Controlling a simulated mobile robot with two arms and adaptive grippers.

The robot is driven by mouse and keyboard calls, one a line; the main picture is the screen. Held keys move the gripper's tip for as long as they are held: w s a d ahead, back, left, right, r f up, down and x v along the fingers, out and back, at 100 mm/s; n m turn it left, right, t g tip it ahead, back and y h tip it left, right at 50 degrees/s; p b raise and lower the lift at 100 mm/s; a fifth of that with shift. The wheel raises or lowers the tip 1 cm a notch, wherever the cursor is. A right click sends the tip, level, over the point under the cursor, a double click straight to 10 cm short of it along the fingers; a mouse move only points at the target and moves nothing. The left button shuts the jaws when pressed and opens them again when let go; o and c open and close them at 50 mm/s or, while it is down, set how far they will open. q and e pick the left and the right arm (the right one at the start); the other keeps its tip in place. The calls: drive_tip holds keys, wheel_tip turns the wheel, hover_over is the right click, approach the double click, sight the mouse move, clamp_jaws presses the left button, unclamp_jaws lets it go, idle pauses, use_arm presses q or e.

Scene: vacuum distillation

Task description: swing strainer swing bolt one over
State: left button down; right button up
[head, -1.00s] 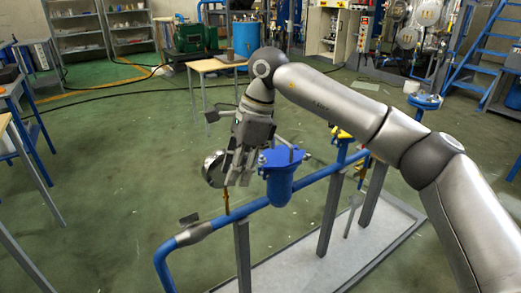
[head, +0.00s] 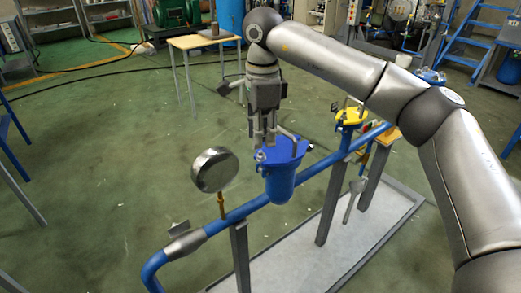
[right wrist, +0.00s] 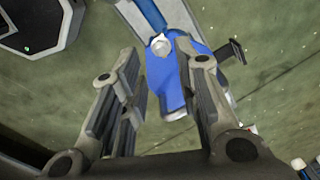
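The blue strainer (head: 280,185) hangs upright on the blue pipe, its lid on top. A small pale nut or bolt end (head: 259,155) shows at the lid's left edge. In the right wrist view the strainer (right wrist: 172,88) lies between and beyond the fingers, with a pale hex nut (right wrist: 160,46) near the fingertips. My right gripper (head: 262,141) points down just over the lid's left part. Its fingers (right wrist: 157,62) are apart with nothing clearly held. I cannot tell whether they touch the lid. The left gripper is not in view.
A round gauge (head: 213,171) stands on the pipe left of the strainer. A yellow fitting (head: 350,117) sits on the pipe to the right. Grey posts (head: 241,258) carry the pipe (head: 315,182) over a pale base plate (head: 300,262).

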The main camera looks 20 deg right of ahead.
sight(261, 151)
wheel_tip(261, 151, down, 5)
drive_tip(key=shift+w+f+b, duration=0.1)
drive_tip(key=shift+w+b, duration=0.05)
drive_tip(key=shift+b, duration=0.25)
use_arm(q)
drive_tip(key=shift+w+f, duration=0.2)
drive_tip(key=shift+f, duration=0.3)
use_arm(e)
clamp_jaws()
drive_tip(key=shift+d+r+p, duration=0.1)
drive_tip(key=shift+r+p, duration=0.2)
drive_tip(key=shift+p, duration=0.3)
drive_tip(key=shift+w+d+y+p, duration=0.1)
drive_tip(key=shift+d+y+p, duration=0.1)
drive_tip(key=shift+y+p, duration=0.25)
drive_tip(key=shift+d, duration=0.1)
use_arm(q)
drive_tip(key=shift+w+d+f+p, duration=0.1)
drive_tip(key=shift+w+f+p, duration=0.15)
drive_tip(key=shift+p, duration=0.1)
use_arm(e)
drive_tip(key=shift+w+f+g+y, duration=0.1)
drive_tip(key=shift+f+g+y, duration=0.05)
drive_tip(key=shift+g+y, duration=0.2)
